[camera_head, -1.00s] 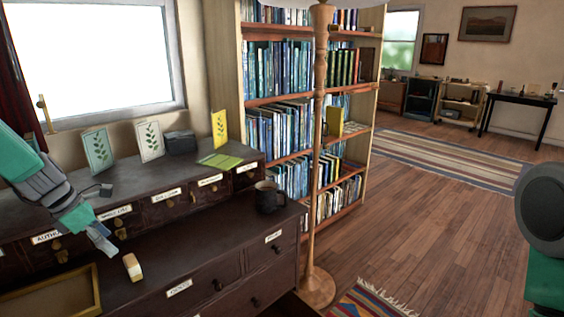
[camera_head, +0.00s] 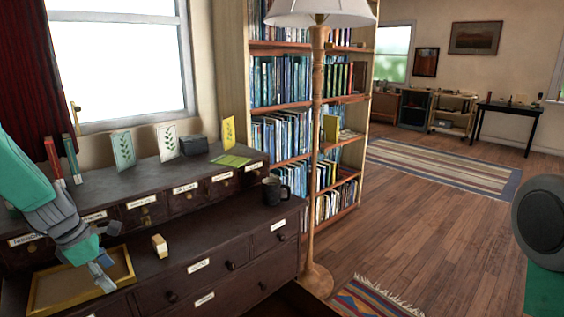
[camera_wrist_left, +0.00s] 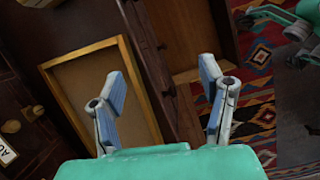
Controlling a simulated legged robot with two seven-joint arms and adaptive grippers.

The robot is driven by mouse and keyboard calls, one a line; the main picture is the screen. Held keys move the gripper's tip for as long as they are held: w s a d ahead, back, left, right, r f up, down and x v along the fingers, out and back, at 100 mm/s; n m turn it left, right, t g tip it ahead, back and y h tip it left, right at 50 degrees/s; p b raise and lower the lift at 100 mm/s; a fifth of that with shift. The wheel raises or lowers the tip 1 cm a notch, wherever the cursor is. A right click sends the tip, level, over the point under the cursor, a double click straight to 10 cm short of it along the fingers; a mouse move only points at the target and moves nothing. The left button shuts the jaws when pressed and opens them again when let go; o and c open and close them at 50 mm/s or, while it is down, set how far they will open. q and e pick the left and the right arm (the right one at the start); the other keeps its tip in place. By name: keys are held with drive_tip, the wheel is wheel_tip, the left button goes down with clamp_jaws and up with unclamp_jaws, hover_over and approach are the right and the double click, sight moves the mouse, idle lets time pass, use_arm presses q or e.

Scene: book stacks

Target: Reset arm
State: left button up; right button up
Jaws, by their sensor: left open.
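My left arm comes in from the left in the head view. Its gripper (camera_head: 103,274) points down over the right part of a shallow wooden-framed tray (camera_head: 36,305) on the dark cabinet's lower top. In the left wrist view the two blue-padded fingers (camera_wrist_left: 162,82) are spread apart with nothing between them, and the tray (camera_wrist_left: 86,62) shows beyond the left finger. My right arm shows only as a dark round joint and green link at the right edge of the head view; its gripper is not seen there.
A small cream-and-tan block (camera_head: 160,246) lies right of the tray. A dark mug (camera_head: 273,193) stands near the cabinet's right end. Cards (camera_head: 124,150) and a dark box (camera_head: 193,146) stand on the upper ledge. A floor lamp (camera_head: 318,170) stands before the bookcase (camera_head: 282,80).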

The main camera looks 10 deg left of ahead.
use_arm(q)
drive_tip(key=s+d+f+m+g+y, duration=0.1)
drive_tip(key=s+d+f+m+y, duration=0.1)
drive_tip(key=s+d+f+m, duration=0.45)
drive_tip(key=s+d+f+m+g+y, duration=0.1)
drive_tip(key=s+d+f+m, duration=0.3)
drive_tip(key=s+f+m, duration=0.55)
drive_tip(key=s+d+f+m, duration=0.2)
drive_tip(key=s+d+m, duration=0.8)
drive_tip(key=s, duration=0.4)
drive_tip(key=shift+s+f+m+h, duration=0.4)
drive_tip(key=shift+w, duration=0.15)
